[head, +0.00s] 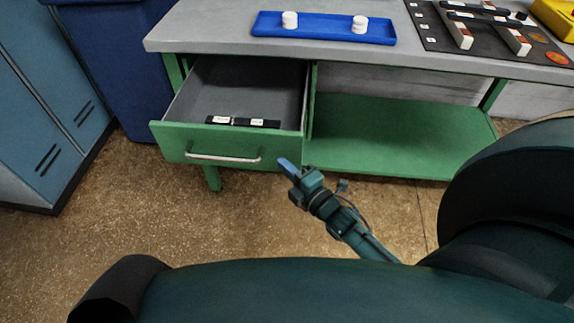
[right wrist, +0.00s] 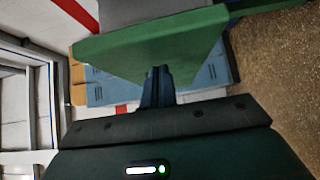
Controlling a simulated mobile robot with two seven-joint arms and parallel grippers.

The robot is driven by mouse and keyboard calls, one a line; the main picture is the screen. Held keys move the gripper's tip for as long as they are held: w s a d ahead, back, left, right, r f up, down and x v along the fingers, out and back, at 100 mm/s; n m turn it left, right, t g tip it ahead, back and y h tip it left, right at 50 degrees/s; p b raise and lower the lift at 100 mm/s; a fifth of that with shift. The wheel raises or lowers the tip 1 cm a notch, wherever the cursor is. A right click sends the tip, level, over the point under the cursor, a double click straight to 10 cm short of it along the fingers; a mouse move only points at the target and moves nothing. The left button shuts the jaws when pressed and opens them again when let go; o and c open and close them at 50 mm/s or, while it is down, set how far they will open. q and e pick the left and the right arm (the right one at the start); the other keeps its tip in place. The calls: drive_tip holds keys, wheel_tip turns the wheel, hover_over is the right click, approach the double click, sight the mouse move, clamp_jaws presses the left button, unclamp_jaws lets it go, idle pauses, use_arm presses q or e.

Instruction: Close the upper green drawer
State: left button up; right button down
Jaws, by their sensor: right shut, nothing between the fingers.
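The upper green drawer (head: 225,146) is pulled out from under the grey worktop in the head view. Its silver handle (head: 222,159) runs along the front, and black pieces with white labels (head: 242,121) lie inside. My right gripper (head: 286,165) is shut and empty near the right end of the drawer front. In the right wrist view its fingers (right wrist: 158,76) point at a green panel (right wrist: 150,45), likely the drawer front. I cannot tell whether they touch it. My left gripper is not in view.
On the grey worktop (head: 220,38) are a blue tray (head: 325,36) with two white pieces and a dark mat (head: 425,32) with parts. A green lower shelf (head: 390,140) is right of the drawer. Blue lockers (head: 40,120) and a blue bin (head: 115,70) stand left. The floor in front is clear.

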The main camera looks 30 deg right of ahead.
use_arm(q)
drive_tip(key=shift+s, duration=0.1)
use_arm(e)
drive_tip(key=shift+w+d, duration=0.15)
drive_tip(key=shift+w, duration=0.1)
